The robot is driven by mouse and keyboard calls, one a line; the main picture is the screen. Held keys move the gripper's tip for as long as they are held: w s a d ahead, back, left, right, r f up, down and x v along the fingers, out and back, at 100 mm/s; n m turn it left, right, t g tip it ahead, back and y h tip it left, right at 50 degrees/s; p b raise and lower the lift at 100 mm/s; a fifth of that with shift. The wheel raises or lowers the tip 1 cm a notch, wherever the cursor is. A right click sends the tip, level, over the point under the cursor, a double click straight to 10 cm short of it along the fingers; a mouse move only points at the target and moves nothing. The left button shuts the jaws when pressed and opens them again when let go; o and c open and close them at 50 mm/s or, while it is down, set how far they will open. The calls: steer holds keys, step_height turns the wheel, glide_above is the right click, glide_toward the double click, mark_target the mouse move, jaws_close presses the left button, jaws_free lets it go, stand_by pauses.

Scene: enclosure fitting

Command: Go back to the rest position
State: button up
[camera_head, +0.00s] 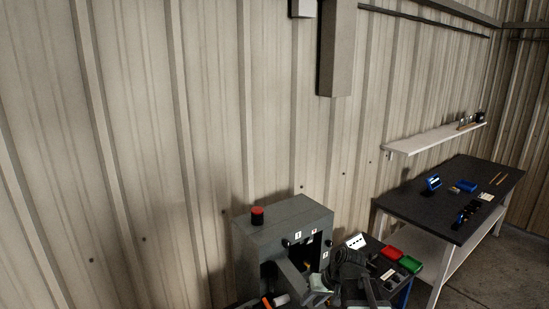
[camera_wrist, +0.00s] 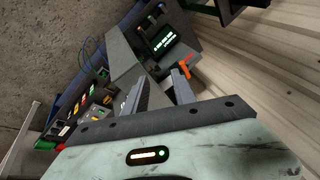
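My gripper (camera_wrist: 156,82) shows in the wrist view with its two grey fingers apart and no object visible between them. A grey enclosure (camera_head: 268,243) with a red button (camera_head: 257,215) on top stands against the wall in the head view. Its front has small white number labels and a dark opening. My arm covers part of its lower front, and I cannot make out the fingertips there. In the wrist view, a dark unit with a lit green display (camera_wrist: 162,41) and an orange handle (camera_wrist: 187,68) lie beyond the fingers.
Beside the enclosure, a low dark surface carries a red bin (camera_head: 392,254) and a green bin (camera_head: 410,264). A dark-topped workbench (camera_head: 425,214) with blue items stands at right, below a white wall shelf (camera_head: 430,139). Floor shows at the lower right.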

steer(key=s+d+f+m+g+h+b, duration=0.15)
steer(key=s+d+f+h, duration=0.3)
steer(key=s, duration=0.45)
step_height(320, 180, down, 32)
steer(key=s+g+b, duration=0.1)
steer(key=b, duration=3.1)
steer(key=shift+s+d+r, duration=0.15)
steer(key=shift+s+d, duration=0.05)
steer(key=shift+d, duration=0.05)
steer(key=shift+g, duration=0.25)
